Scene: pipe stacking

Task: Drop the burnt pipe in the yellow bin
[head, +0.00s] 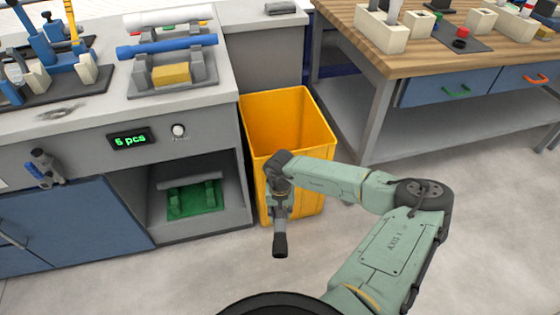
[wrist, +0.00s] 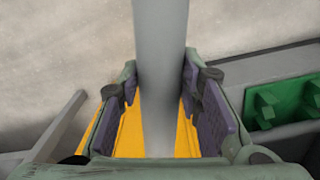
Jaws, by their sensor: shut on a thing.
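My gripper (head: 279,205) is in front of the yellow bin (head: 318,130) in the head view, overlapping its front wall. In the wrist view my gripper (wrist: 160,100) has its purple-padded fingers on either side of a grey pipe (wrist: 160,50), shut on it. In the head view a dark end, apparently of the pipe (head: 280,246), points toward the camera. Any burn marks are not clear. In the wrist view the yellow bin (wrist: 128,138) shows below the pipe on both sides; its depth below is hard to tell. The bin's visible inside looks empty.
A grey workbench (head: 80,128) with a blue pipe (head: 168,45) on a holder stands left of the bin. A green fixture (head: 194,200) sits in its lower opening. A wooden table (head: 440,60) stands right. The floor in front is clear.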

